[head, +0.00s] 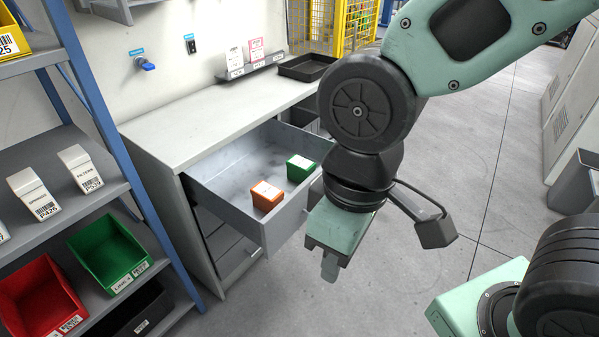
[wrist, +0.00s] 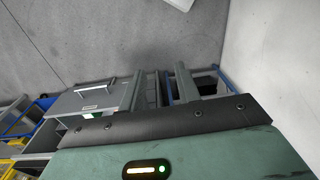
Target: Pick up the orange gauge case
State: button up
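The orange gauge case (head: 266,196) is a small box with a white label on top. It sits in the open grey drawer (head: 232,222), near the drawer's front, in the head view. A similar green case (head: 300,169) sits in the same drawer, to its right. My gripper (head: 330,268) hangs outside the drawer, to the right of the orange case and apart from it. In the wrist view my gripper (wrist: 163,88) shows two fingers spread with a gap between them and nothing held.
The workbench (head: 190,117) above the drawer holds a black tray (head: 306,68) and label cards. A blue-framed shelf (head: 50,160) with red and green bins stands at left. Bare floor (head: 400,290) lies right of the drawer. A yellow cage (head: 330,25) stands behind.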

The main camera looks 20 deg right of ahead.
aim_at(265, 197)
jog(key=i+z, duration=0.25)
jog(key=i, duration=0.3)
jog(key=i+j+z, duration=0.25)
jog(key=i, duration=0.3)
jog(key=i+l, duration=0.05)
jog(key=l, duration=0.05)
